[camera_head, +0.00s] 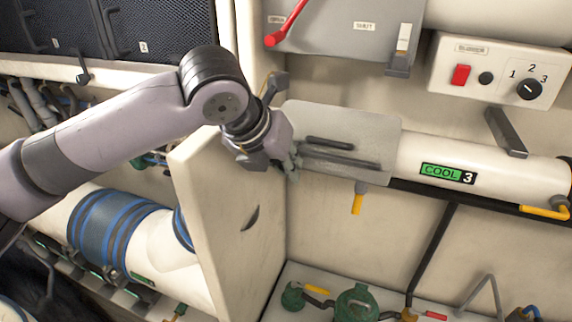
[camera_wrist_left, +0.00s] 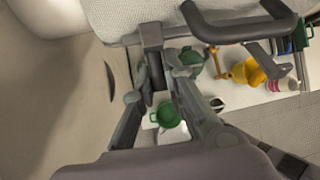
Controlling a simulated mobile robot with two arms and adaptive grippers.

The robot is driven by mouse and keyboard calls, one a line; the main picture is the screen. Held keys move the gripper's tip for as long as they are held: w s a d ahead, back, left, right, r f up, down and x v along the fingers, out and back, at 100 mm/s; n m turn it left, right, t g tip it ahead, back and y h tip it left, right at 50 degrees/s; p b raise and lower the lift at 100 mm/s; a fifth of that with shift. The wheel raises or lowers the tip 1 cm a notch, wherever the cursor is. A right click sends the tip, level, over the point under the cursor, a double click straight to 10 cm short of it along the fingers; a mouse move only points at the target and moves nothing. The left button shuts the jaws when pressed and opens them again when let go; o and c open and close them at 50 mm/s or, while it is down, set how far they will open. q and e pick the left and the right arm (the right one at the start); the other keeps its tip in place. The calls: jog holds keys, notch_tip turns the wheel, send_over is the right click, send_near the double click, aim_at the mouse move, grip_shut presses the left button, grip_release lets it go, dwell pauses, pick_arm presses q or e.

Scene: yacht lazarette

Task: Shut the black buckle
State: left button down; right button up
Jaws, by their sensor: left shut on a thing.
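My left gripper (camera_head: 290,160) is at the left end of a light grey plate (camera_head: 375,125) around the white COOL 3 pipe. Its fingers hide much of what they hold in the head view. In the left wrist view, the fingers (camera_wrist_left: 158,75) are closed on a narrow dark piece, seemingly the black buckle (camera_wrist_left: 152,38), at the plate's edge. Whether the buckle is fully closed cannot be told. Two dark bars (camera_head: 340,161) stand out from the plate to the right of the gripper; they also show in the left wrist view (camera_wrist_left: 235,30). My right gripper is out of view.
An upright cream panel (camera_head: 225,225) stands close on the left of the gripper. A yellow-handled valve (camera_head: 357,203) hangs below the plate. A switch box (camera_head: 497,80) is at upper right. Green fittings (camera_head: 356,302) stand on the shelf below. The wall beneath the pipe is mostly clear.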

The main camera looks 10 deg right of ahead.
pick_arm(q)
jog(key=c, duration=1.7)
grip_release()
jog(key=shift+w, duration=0.1)
jog(key=shift+o, duration=0.2)
jog(key=shift+r, duration=0.1)
jog(key=v, duration=1.2)
